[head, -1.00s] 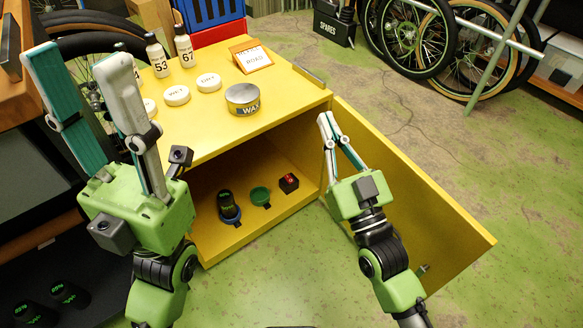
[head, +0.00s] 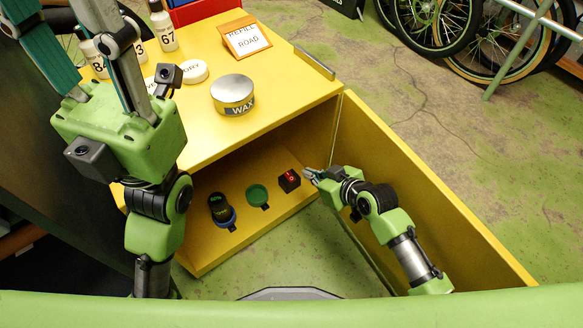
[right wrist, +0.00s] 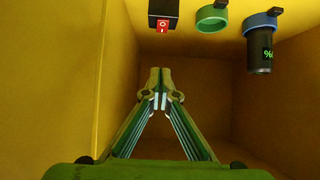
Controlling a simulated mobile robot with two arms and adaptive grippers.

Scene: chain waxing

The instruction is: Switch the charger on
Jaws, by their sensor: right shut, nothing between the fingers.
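The charger's black switch box (head: 289,181) with a red rocker sits on the yellow cabinet's inner floor. In the right wrist view the red rocker (right wrist: 163,25) shows at the top; I cannot tell its position. Beside it are an empty green ring cup (head: 258,195) and a blue ring cup (head: 231,222) holding a dark cylinder (head: 220,207) with green lit marks. My right gripper (head: 308,172) is shut and empty, just right of the switch box; I see no contact. It also shows in the right wrist view (right wrist: 160,72). My left gripper (head: 52,20) is open, its fingertips cut off.
The cabinet door (head: 440,205) stands open right of my right arm. On the cabinet top (head: 290,85) are a wax tin (head: 232,95), a sign (head: 245,37), white pucks and numbered bottles. Bicycle wheels (head: 500,45) stand at the back right.

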